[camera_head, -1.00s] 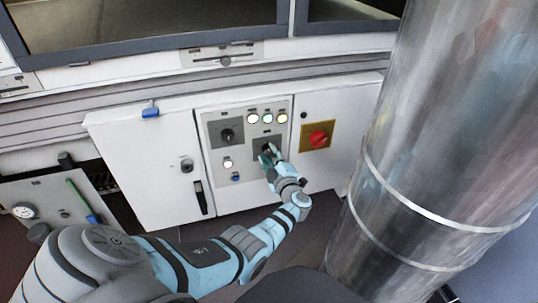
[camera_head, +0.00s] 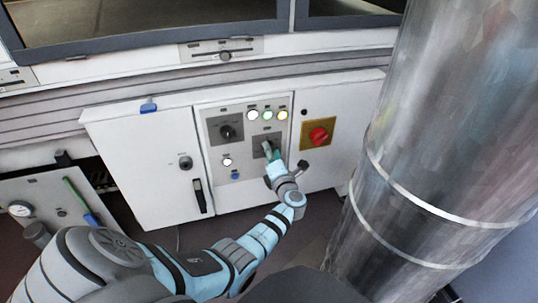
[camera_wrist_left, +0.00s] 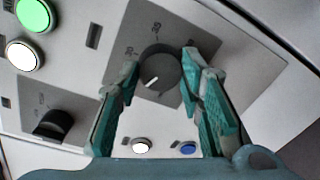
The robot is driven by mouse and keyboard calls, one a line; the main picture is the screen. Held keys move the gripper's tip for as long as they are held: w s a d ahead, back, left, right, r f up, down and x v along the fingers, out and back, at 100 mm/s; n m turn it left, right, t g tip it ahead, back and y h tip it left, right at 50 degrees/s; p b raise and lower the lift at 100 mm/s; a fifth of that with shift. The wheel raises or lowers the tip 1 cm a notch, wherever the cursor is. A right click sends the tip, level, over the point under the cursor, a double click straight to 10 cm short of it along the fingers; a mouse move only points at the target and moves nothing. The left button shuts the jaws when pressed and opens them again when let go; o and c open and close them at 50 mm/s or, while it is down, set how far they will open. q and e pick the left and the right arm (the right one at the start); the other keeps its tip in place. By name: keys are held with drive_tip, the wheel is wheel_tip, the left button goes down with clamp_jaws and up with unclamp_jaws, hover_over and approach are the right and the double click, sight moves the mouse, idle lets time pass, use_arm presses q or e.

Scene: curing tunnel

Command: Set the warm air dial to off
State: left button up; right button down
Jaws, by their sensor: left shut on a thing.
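A round black dial (camera_wrist_left: 160,68) with a white pointer line sits on a dark grey square plate in the left wrist view. The pointer points to the lower left there, and the small printed marks around it are hard to read. My left gripper (camera_wrist_left: 161,72) is shut on this dial, a green-padded finger on each side. In the head view the gripper (camera_head: 270,152) is at the lower right dial plate of the white cabinet's panel, and hides most of the dial. I cannot read a label naming it. My right gripper is not in view.
A second black dial (camera_head: 227,132) is up and left on the same panel. Lit lamps (camera_head: 267,115) sit above, a white button (camera_head: 227,161) and blue button (camera_head: 235,176) lower left. A red rotary switch (camera_head: 318,135) is to the right. A large metal duct (camera_head: 440,130) blocks the right.

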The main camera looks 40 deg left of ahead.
use_arm(q)
drive_tip(key=shift+a+r+n+t+y+b, duration=0.15)
drive_tip(key=shift+n+b, duration=0.7)
drive_tip(key=shift+n, duration=1.1)
drive_tip(key=shift+a+r+n+t+y+b, duration=0.1)
drive_tip(key=shift+n+b, duration=0.75)
drive_tip(key=shift+n, duration=1.05)
drive_tip(key=shift+a+r+n+t+y+b, duration=0.15)
drive_tip(key=shift+n+b, duration=0.7)
drive_tip(key=shift+n, duration=1.1)
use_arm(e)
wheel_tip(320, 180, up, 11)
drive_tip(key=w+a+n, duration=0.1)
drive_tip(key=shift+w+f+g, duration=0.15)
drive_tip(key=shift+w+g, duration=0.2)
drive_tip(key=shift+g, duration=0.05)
use_arm(q)
drive_tip(key=shift+d+f, duration=0.1)
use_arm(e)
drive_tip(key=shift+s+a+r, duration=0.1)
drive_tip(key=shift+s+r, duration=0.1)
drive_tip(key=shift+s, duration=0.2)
